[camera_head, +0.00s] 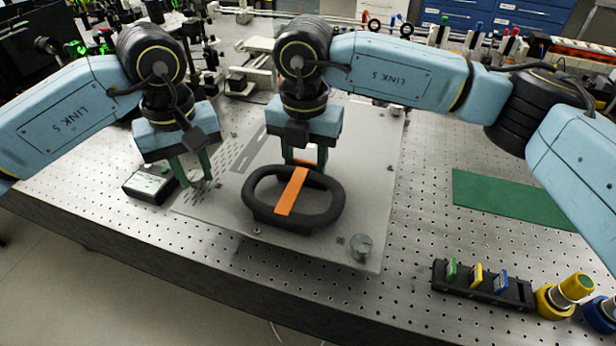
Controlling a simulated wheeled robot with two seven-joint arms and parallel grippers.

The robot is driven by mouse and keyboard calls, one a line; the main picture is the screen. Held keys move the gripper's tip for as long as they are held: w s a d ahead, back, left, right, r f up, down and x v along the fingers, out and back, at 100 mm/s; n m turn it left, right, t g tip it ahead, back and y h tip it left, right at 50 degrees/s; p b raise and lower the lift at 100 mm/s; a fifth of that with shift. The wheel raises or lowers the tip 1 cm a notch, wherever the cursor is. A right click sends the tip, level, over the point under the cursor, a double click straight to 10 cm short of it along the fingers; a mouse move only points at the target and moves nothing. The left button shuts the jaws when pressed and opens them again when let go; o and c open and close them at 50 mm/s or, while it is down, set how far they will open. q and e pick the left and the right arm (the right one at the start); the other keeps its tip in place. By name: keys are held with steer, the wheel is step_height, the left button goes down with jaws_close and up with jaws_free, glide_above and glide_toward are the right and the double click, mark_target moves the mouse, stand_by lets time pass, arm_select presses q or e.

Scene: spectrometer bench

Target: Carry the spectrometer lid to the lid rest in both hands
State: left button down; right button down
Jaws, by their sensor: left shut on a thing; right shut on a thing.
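I take the spectrometer lid (350,150) to be the broad flat grey plate with slots and corner screws in the middle of the bench. A black oval ring (332,212) with an orange band shows over its front part. My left gripper (194,172) is shut at the plate's left side, with green fingers pointing down. My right gripper (304,160) is shut at the far rim of the ring, with a bit of orange between its fingers. What each hand grips is mostly hidden. I cannot tell whether the plate is raised. A flat green mat (505,200), perhaps the lid rest, lies bare at right.
A small black box with a pale label (150,184) stands close to my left gripper. A black rack (480,285) of coloured pieces and a yellow canister (562,297) stand at front right. Optics crowd the back. Bare perforated bench lies between plate and mat.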

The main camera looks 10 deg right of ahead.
mark_target(200, 189)
arm_select(q)
steer(key=shift+a+f, duration=0.15)
steer(key=shift+a, duration=0.05)
arm_select(e)
steer(key=shift+w+d+f, duration=0.1)
steer(key=shift+d, duration=0.1)
